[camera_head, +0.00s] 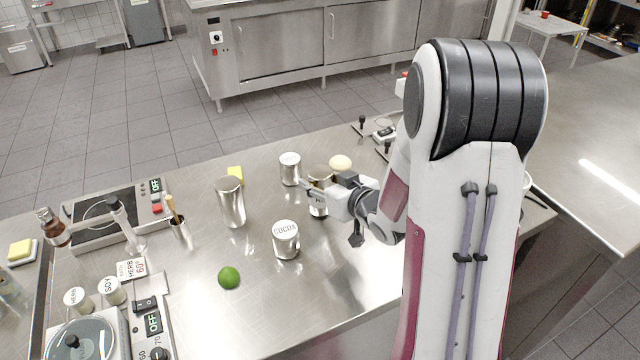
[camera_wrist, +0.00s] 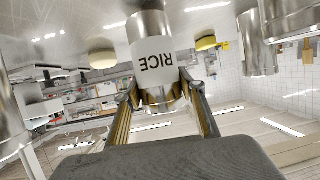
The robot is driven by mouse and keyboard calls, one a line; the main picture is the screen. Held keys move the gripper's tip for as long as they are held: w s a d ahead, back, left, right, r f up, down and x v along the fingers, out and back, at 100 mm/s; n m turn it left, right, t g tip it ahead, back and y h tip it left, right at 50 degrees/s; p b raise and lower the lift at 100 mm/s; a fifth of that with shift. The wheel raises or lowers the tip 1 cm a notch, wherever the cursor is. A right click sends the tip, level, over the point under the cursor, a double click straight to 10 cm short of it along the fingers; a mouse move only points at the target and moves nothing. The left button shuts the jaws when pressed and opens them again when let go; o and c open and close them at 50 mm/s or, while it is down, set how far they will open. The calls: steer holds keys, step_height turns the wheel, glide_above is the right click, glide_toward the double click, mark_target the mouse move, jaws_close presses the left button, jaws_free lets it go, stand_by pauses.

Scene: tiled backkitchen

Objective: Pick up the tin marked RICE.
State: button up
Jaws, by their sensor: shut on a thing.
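The tin marked RICE (camera_wrist: 155,62) is a metal tin with a white label band, upside down in the wrist view. It stands between the two fingers of my gripper (camera_wrist: 158,88), which is shut on it. In the head view the RICE tin (camera_head: 318,207) is partly hidden behind my gripper (camera_head: 322,190), and only part of its label shows. I cannot tell whether its base touches the counter.
A labelled tin (camera_head: 290,168) stands just behind left, and another tin (camera_head: 286,241) in front left. A tall metal canister (camera_head: 230,203) is farther left. A pale round thing (camera_head: 340,162) lies behind. A lime (camera_head: 229,278) lies on the counter (camera_head: 340,290), clear at front.

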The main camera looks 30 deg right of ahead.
steer(key=shift+r, duration=4.65)
